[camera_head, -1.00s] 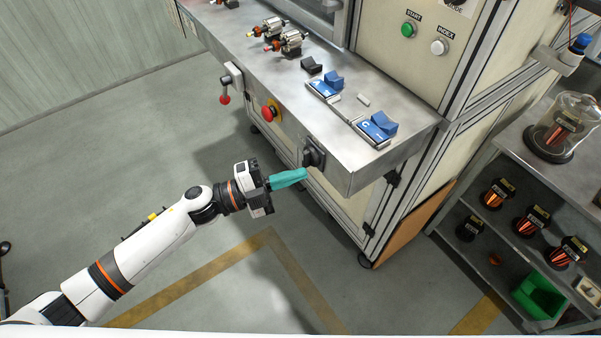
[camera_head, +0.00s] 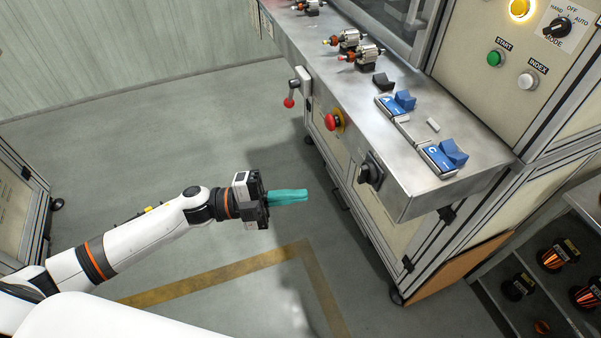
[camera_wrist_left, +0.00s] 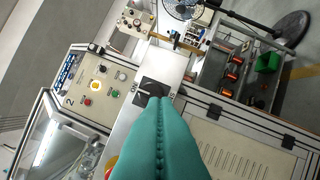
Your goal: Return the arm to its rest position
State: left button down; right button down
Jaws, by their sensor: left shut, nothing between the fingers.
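My left arm (camera_head: 130,245) reaches in from the left in the head view. Its gripper (camera_head: 305,195) has teal fingers that are shut and empty. The fingertips are in open air, to the left of the bench front and apart from the black rotary switch (camera_head: 370,172). In the left wrist view the teal fingers (camera_wrist_left: 158,108) lie together, pointing toward the same rotary switch (camera_wrist_left: 152,90). My right gripper is not in view.
The machine bench (camera_head: 400,185) carries armatures (camera_head: 362,56) and blue blocks (camera_head: 452,152). A red emergency button (camera_head: 334,121) and a lever with a red knob (camera_head: 290,101) stick out from its front. A shelf with wire spools (camera_head: 552,258) stands at lower right. Floor around the gripper is clear.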

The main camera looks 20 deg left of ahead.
pick_arm(q)
jog(key=w+a+f+n+t+y, duration=0.2)
jog(key=a+f+n+y, duration=0.25)
jog(key=f, duration=0.35)
jog(key=w+a+f+n+t+y, duration=0.2)
jog(key=a+f+n+t+y, duration=0.1)
jog(key=f+n, duration=0.3)
jog(key=w+a+f+n+t+y, duration=0.2)
jog(key=a+f+n+y, duration=0.15)
jog(key=f, duration=0.55)
jog(key=s+a+f+n+g+y, duration=0.1)
jog(key=s+a+f+n+y, duration=0.15)
jog(key=f, duration=0.35)
jog(key=s+a+f+n+y, duration=0.1)
jog(key=s+f+n, duration=0.15)
jog(key=f, duration=0.25)
jog(key=s+f+n+g+y, duration=0.3)
jog(key=s+f+n+g, duration=0.15)
jog(key=s+f, duration=0.95)
jog(key=s+d+f+n+g, duration=0.1)
jog(key=s+f+g, duration=0.2)
jog(key=s, duration=0.8)
jog(key=s+d+f+n+g, duration=0.1)
jog(key=s+d+f+g, duration=0.1)
jog(key=s, duration=0.9)
jog(key=shift+f+g+y, duration=0.45)
jog(key=shift+f+g, duration=0.3)
jog(key=shift+f, duration=0.1)
